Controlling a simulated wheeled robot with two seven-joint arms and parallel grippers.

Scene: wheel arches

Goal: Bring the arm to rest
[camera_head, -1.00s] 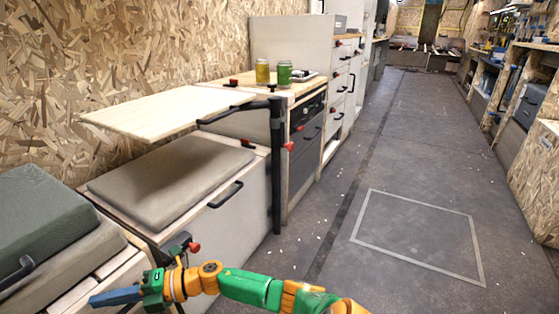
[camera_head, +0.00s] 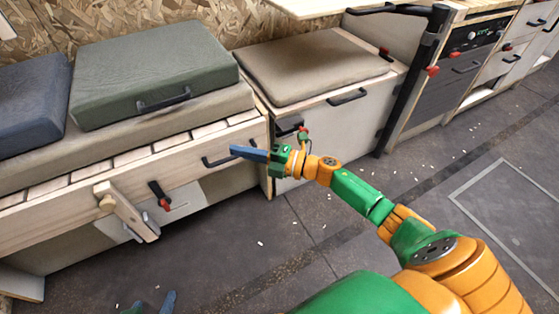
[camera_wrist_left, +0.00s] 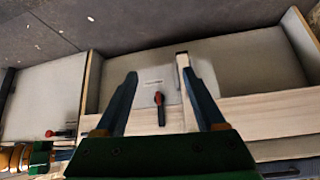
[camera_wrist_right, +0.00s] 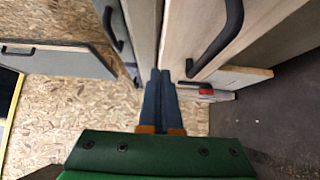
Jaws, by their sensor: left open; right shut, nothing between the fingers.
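My right arm crosses the head view, and its green and orange gripper (camera_head: 248,153) has its blue fingers together with nothing between them. The fingers point left, in front of the bench's black drawer handle (camera_head: 222,158); I cannot tell how far apart they are. The right wrist view shows the same shut fingers (camera_wrist_right: 160,75). My left gripper (camera_head: 152,303) shows only in part at the bottom edge of the head view. In the left wrist view its fingers (camera_wrist_left: 157,66) are spread and empty, with a panel bearing a red-tipped latch (camera_wrist_left: 159,98) beyond them.
A bench with a green cushion (camera_head: 150,65) and a blue cushion (camera_head: 30,105) stands at left. A beige cushion (camera_head: 310,65) tops the cabinet beside it. A black post (camera_head: 410,85) stands right of that. The floor (camera_head: 330,215) is mostly clear, with small white scraps.

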